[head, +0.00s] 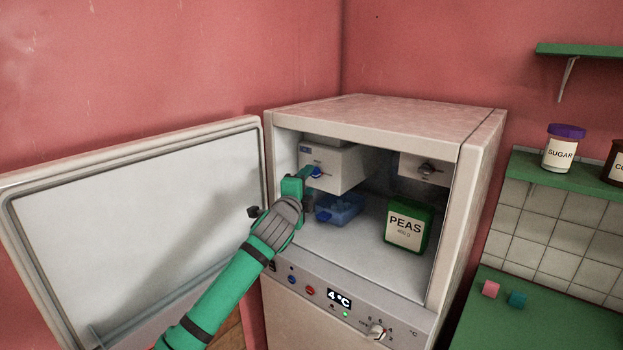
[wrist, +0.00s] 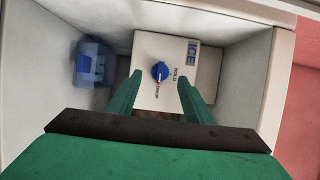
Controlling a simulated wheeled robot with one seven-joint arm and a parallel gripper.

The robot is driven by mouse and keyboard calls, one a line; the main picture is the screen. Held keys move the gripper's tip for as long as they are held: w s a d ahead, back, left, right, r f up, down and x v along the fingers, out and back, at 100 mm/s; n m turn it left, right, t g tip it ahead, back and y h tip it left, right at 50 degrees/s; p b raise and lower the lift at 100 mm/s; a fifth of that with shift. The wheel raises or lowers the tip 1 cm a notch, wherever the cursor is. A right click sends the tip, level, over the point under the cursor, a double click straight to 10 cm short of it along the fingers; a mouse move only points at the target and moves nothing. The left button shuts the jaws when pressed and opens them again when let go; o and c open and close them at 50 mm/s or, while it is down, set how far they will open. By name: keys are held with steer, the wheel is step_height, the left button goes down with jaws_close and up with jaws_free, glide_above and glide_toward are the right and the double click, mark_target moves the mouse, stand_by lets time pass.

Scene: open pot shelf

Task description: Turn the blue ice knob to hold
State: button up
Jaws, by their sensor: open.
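The blue ice knob (head: 317,172) is on the front of the white ice box at the upper left inside the open fridge. In the wrist view the knob (wrist: 160,70) is round, and its red-marked pointer faces the small lower label, away from the HOLD label (wrist: 177,80) to its right. My green gripper (head: 303,178) is at the knob's left in the head view. In the wrist view its open fingers (wrist: 160,78) lie to either side of the knob with clear gaps; I cannot tell whether the tips reach it in depth.
A blue container (head: 340,208) sits below the ice box (head: 345,168). A green PEAS box (head: 408,228) stands on the fridge floor to the right. A second dark knob (head: 427,169) is at the upper right. The fridge door (head: 140,230) stands open at left.

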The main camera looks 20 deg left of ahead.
mark_target(313, 176)
steer(key=shift+w, duration=1.85)
steer(key=c, duration=1.1)
steer(key=shift+o, duration=0.2)
